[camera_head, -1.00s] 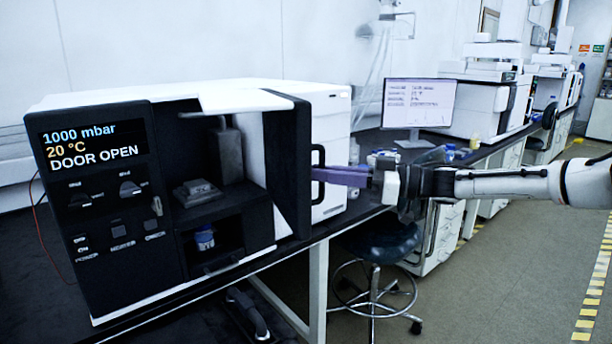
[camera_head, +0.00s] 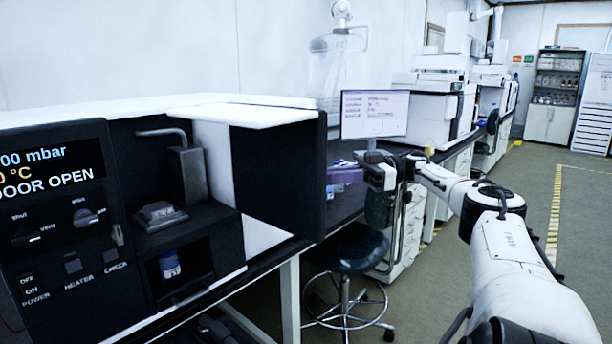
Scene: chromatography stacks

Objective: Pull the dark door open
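The dark door (camera_head: 284,182) stands open on the right side of the white-topped instrument (camera_head: 150,108), its broad dark face turned toward the cabinet's opening. The handle is hidden behind the door's right edge. The display on the dark front panel (camera_head: 118,225) reads "DOOR OPEN". My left gripper is out of view.
Inside the cabinet a small block (camera_head: 160,216) sits on a shelf, with a blue-and-white container (camera_head: 169,265) below. A stool (camera_head: 348,248) stands under the bench. A monitor (camera_head: 374,114) and other instruments stand behind. The floor at right is clear.

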